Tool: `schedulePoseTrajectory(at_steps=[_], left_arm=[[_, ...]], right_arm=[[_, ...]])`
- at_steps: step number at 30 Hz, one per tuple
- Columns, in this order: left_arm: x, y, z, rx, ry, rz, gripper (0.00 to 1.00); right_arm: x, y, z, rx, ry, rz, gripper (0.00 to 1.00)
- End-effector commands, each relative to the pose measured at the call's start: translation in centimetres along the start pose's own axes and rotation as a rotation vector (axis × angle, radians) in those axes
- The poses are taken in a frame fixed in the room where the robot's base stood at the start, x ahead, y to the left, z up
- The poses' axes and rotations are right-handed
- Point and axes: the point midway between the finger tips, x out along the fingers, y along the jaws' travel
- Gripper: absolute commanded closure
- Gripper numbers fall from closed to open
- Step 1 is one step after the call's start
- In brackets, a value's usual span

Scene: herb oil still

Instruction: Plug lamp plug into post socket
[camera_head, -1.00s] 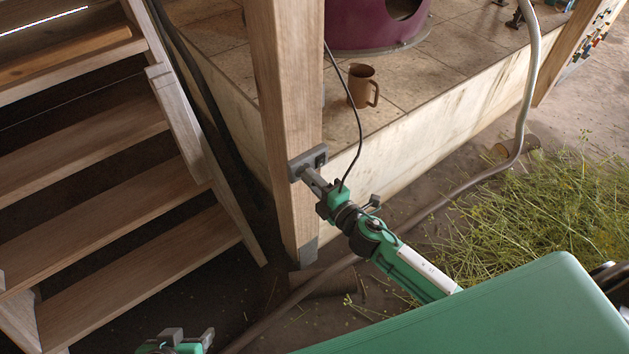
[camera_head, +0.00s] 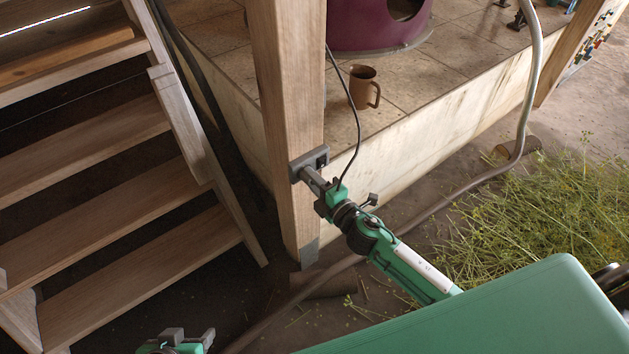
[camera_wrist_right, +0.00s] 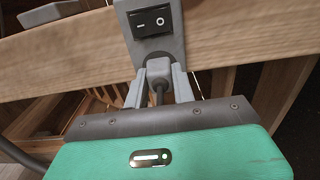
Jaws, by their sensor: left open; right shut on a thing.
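The post socket (camera_head: 309,163) is a grey box with a black rocker switch, fixed to the wooden post (camera_head: 286,120). In the right wrist view the socket (camera_wrist_right: 157,45) is straight ahead, its switch above the plug. The lamp plug (camera_wrist_right: 159,70) is grey with a dark cable and sits between the fingers of my right gripper (camera_wrist_right: 160,88), shut on it. The plug meets the lower end of the socket; the gripper hides how deep it sits. In the head view my right gripper (camera_head: 316,181) reaches the socket. My left gripper (camera_head: 187,337) is open and empty at the bottom edge.
A black cable (camera_head: 358,110) hangs from above to my right gripper. A brown mug (camera_head: 361,88) stands on the tiled ledge near a purple vessel (camera_head: 375,25). Wooden stairs (camera_head: 110,180) fill the left. A hose (camera_head: 455,192) and cut herbs (camera_head: 545,215) lie on the right.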

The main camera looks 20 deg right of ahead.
Motion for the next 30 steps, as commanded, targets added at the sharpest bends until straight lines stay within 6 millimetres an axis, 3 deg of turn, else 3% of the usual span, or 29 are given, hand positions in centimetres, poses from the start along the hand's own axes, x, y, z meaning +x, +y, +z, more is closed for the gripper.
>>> schedulePoseTrajectory(at_steps=[3, 4, 7, 23, 30], left_arm=[[-0.1, 0.0, -0.1, 0.0, 0.001, 0.0, 0.47], [0.0, 0.0, 0.0, 0.0, 0.001, 0.0, 0.47], [0.0, 0.0, 0.0, 0.0, 0.001, 0.0, 0.47], [-0.5, -0.9, 0.8, -0.008, -0.067, -0.023, 0.47], [-0.1, -0.6, 0.7, -0.005, -0.046, -0.014, 0.47]], right_arm=[[0.3, 0.1, 0.0, 0.0, 0.0, 0.001, 1.0], [0.2, 0.1, 0.0, 0.0, 0.0, 0.001, 0.69], [0.2, 0.1, 0.0, 0.0, 0.0, 0.001, 0.49], [0.2, 0.0, 0.0, -0.001, 0.0, 0.0, 0.49], [-3.9, -0.2, 0.0, 0.0, -0.001, -0.003, 0.49]])
